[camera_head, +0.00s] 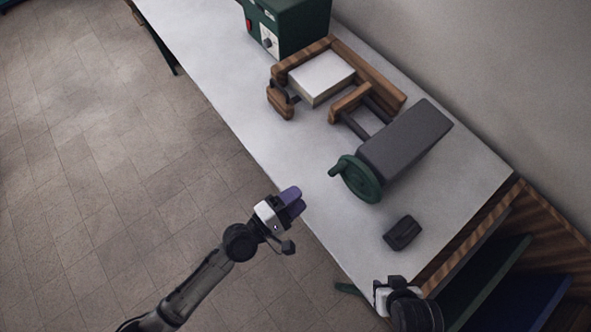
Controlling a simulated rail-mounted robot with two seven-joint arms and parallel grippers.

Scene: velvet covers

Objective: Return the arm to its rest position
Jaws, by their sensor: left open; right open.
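A grey block with a green handwheel (359,180) stands mid-table, beside a wooden frame (378,80) around a white block (320,75). A green machine (305,25) stands behind. A small dark object (402,233) lies near the right gripper. A wooden rack (549,222) holds green and blue boards.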

